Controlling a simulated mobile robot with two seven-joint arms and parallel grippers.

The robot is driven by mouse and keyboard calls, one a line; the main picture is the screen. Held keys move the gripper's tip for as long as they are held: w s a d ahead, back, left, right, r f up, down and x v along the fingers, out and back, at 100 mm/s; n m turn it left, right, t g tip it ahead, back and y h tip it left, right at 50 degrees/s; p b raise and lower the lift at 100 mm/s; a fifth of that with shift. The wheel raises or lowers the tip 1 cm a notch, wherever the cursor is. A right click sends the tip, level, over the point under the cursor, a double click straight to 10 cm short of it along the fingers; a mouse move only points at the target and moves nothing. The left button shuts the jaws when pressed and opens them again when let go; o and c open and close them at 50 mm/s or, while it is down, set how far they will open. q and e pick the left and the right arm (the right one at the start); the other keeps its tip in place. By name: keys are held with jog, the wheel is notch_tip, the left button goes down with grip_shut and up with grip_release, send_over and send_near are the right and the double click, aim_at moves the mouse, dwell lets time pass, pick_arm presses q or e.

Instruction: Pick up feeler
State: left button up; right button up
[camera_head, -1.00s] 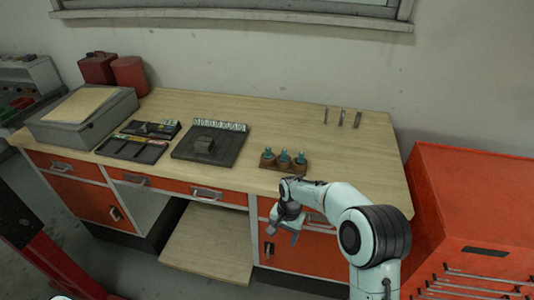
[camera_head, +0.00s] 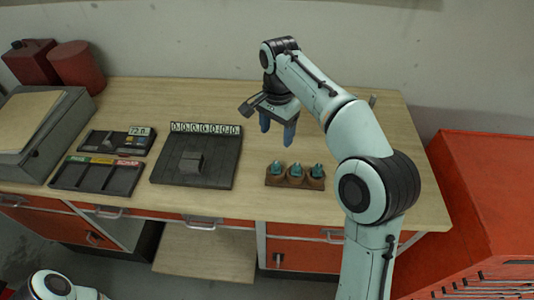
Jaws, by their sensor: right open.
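One thin metal strip (camera_head: 373,101), which may be a feeler, stands out at the back right of the workbench. The other strips there are hidden behind my right arm. My right gripper (camera_head: 277,130) is open and empty, fingers pointing down over the back middle of the bench, left of the strip. A brown block (camera_head: 294,183) with three teal-topped pieces sits in front of the gripper, apart from it. Part of my left arm shows at the bottom left, but its gripper does not.
A dark plate (camera_head: 195,174) with a raised block and a number strip lies left of the brown block. Dark trays (camera_head: 97,176), a grey box (camera_head: 40,124) and red canisters (camera_head: 76,68) stand further left. A red cabinet (camera_head: 485,185) is at the right. Bare wood surrounds the gripper.

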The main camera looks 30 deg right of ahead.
aim_at(276, 162)
jog(key=f+b, duration=0.1)
jog(key=f, duration=0.2)
jog(key=s+f, duration=0.1)
jog(key=f, duration=0.3)
jog(key=shift+s+f+b, duration=0.1)
jog(key=shift+s+b, duration=0.1)
jog(key=shift+b, duration=0.2)
jog(key=shift+w+f, duration=0.2)
jog(key=shift+f, duration=0.3)
notch_tip(276, 162, down, 5)
jog(key=shift+a+r+b, duration=0.1)
jog(key=shift+b, duration=0.35)
pick_arm(q)
jog(key=s+f, duration=0.3)
jog(key=s, duration=0.1)
jog(key=shift+f, duration=0.35)
pick_arm(e)
jog(key=c, duration=1.1)
